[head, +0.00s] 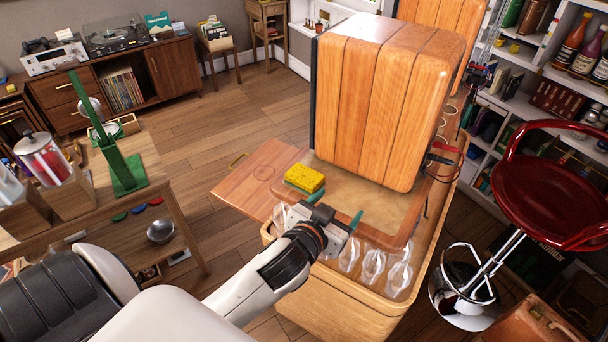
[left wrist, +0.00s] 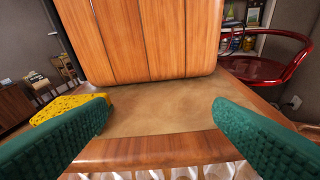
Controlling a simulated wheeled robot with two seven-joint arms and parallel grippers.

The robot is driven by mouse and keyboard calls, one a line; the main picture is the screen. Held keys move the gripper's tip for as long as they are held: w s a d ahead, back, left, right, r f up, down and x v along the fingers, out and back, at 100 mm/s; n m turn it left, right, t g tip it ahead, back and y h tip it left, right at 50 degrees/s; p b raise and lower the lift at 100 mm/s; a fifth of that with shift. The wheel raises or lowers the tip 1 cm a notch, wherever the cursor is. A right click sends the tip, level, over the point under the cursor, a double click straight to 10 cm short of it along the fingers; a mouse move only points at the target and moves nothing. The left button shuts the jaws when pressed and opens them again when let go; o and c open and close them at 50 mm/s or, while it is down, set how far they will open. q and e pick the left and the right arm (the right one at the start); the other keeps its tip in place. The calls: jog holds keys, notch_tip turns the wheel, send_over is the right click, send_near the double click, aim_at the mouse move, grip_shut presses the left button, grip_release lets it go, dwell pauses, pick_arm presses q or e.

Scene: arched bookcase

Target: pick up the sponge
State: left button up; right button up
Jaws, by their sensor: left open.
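The yellow sponge (head: 304,178) lies on the tan top of the wooden cabinet (head: 343,191), near its left edge. A green layer shows along its lower side. In the left wrist view the sponge (left wrist: 72,104) is at the left, partly hidden behind the left finger. My left gripper (head: 334,206) is open, with green fingers, just in front and to the right of the sponge. In the left wrist view the space between the fingertips (left wrist: 161,103) is empty over the tan surface. The sponge is outside the jaws. My right gripper is not in view.
A large slatted wooden box (head: 380,95) stands right behind the sponge. A wooden flap (head: 262,178) extends left. Clear glasses (head: 372,265) hang or stand below the front edge; I cannot tell which. A red stool (head: 550,195) is at the right, a cluttered table (head: 150,215) at the left.

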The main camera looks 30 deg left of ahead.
pick_arm(q)
jog(key=w+d+r+m+t+h, duration=0.3)
jog(key=d+r+m+h, duration=0.15)
jog(key=r, duration=0.35)
jog(key=w+d+r+m+t+h, duration=0.35)
jog(key=r+h, duration=0.25)
jog(key=r, duration=0.2)
jog(key=s+d+r+m+g+h, duration=0.2)
jog(key=d+m+g+h, duration=0.25)
jog(key=m+h, duration=0.2)
jog(key=m+g+y+p, duration=0.2)
jog(key=m+g+y, duration=0.1)
jog(key=g+y, duration=1.3)
send_over(309, 176)
jog(key=f, duration=1.5)
jog(key=shift+s+d, duration=0.15)
jog(key=shift+d, duration=0.1)
jog(key=f+p, duration=0.1)
jog(key=f, duration=0.2)
jog(key=f+p, duration=0.1)
jog(key=f, duration=0.1)
jog(key=shift+a+p, duration=0.3)
jog(key=shift+p, duration=0.05)
jog(key=shift+f, duration=0.15)
jog(key=c, duration=1)
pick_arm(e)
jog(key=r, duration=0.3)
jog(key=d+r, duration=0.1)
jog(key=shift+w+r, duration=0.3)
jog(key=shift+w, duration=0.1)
